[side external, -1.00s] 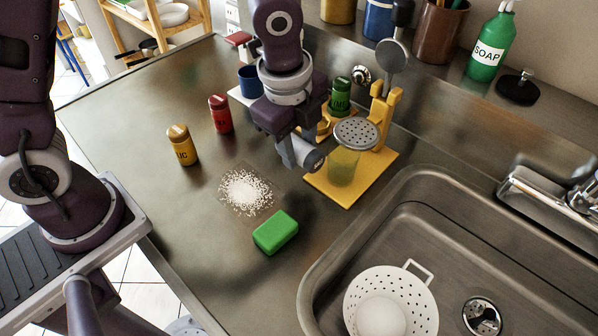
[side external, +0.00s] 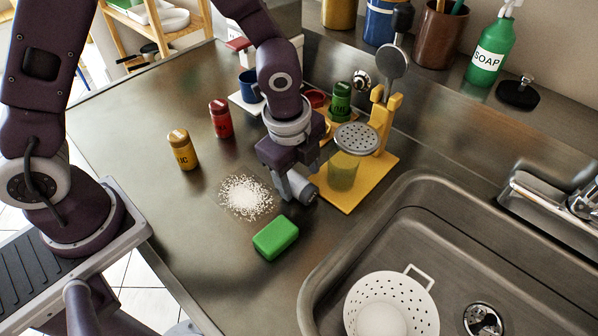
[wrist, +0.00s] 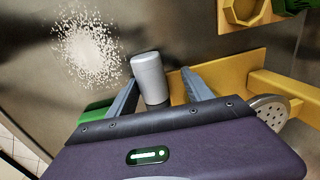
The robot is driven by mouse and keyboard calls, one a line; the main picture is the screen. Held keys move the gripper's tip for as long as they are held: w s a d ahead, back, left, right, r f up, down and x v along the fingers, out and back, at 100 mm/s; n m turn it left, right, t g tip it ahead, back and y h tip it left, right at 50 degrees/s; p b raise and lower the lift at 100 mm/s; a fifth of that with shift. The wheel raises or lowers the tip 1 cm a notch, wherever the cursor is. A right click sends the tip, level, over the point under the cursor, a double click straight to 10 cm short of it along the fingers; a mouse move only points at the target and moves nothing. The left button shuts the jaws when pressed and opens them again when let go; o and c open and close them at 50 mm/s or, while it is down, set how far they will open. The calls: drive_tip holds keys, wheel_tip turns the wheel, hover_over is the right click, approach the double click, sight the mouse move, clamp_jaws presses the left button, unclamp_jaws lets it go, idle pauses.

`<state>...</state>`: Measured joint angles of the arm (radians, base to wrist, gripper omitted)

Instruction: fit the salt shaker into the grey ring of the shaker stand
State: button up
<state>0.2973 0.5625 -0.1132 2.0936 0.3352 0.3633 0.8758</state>
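The salt shaker (side external: 302,188), pale grey-white with a greyer end, is tilted well over, close to horizontal, at my gripper (side external: 286,187). In the wrist view the shaker (wrist: 149,73) shows between the two fingers (wrist: 160,76); it meets the left finger, while a narrow gap shows by the right one. It has travelled with my gripper, so it appears held. The shaker stand is behind my wrist, with an empty red ring (side external: 315,98) and a green shaker (side external: 340,102) in it. The wrist view shows an empty yellow ring (wrist: 243,10). I cannot make out the grey ring.
Spilled salt (side external: 246,196) and a green sponge (side external: 275,238) lie beside my gripper. A yellow stand with a perforated disc (side external: 355,138) is close on the right. Yellow (side external: 182,149) and red (side external: 220,118) shakers stand left. The sink (side external: 330,262) is front right.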

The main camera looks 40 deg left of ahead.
sight(292, 181)
drive_tip(key=shift+r, duration=0.1)
wheel_tip(292, 181, up, 12)
drive_tip(key=s, duration=0.2)
drive_tip(key=s+a+r+n+t, duration=0.2)
drive_tip(key=s+a+r+n, duration=0.2)
drive_tip(key=s+n, duration=0.3)
drive_tip(key=s+a+r+n+t, duration=0.1)
drive_tip(key=s+a+r+n, duration=0.3)
drive_tip(key=s+a+n, duration=0.3)
drive_tip(key=s+n, duration=0.1)
drive_tip(key=n, duration=0.3)
drive_tip(key=shift+s+a+r+t, duration=0.3)
drive_tip(key=shift+r+t, duration=0.05)
drive_tip(key=shift+t, duration=0.05)
drive_tip(key=shift+o, duration=0.4)
